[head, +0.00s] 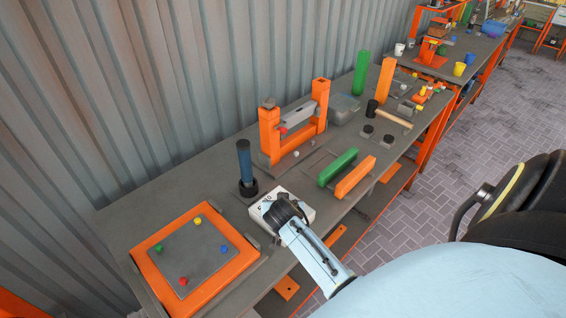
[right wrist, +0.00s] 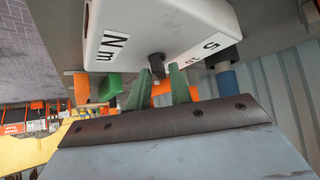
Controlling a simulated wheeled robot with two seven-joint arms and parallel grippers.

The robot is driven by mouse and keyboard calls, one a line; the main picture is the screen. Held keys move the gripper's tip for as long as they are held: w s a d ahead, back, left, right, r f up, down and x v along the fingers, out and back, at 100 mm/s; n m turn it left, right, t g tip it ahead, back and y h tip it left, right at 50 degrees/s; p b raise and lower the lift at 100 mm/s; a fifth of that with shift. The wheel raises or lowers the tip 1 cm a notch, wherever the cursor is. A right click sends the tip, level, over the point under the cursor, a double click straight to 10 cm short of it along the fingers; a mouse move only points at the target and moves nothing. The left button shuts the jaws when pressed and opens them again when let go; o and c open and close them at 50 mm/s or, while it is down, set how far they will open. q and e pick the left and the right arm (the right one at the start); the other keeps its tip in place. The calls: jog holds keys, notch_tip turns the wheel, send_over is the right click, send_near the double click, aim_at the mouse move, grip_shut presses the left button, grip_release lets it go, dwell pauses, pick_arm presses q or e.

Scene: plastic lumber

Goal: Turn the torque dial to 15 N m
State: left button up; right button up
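A white box (head: 268,207) with a torque dial stands on the grey bench. In the right wrist view the box (right wrist: 130,25) fills the top, with "N m" on one side and part of a "5" on the other. The dark dial knob (right wrist: 156,66) points down towards my right gripper (right wrist: 159,74). Its two green fingers are apart, their tips close to either side of the knob, with no clear contact. In the head view my right gripper (head: 284,210) covers the dial face, so its setting is hidden. My left gripper is not in view.
An orange tray (head: 152,276) with coloured pegs lies left of the box. A blue-handled tool (head: 245,166) stands upright behind it. Green (head: 338,167) and orange (head: 355,177) bars and an orange frame (head: 269,134) stand further along. A corrugated wall runs behind the bench.

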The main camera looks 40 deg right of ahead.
jog(key=shift+o, duration=1)
jog(key=shift+s+a, duration=0.1)
jog(key=v, duration=1.3)
jog(key=shift+r+p, duration=0.2)
jog(key=shift+p, duration=0.1)
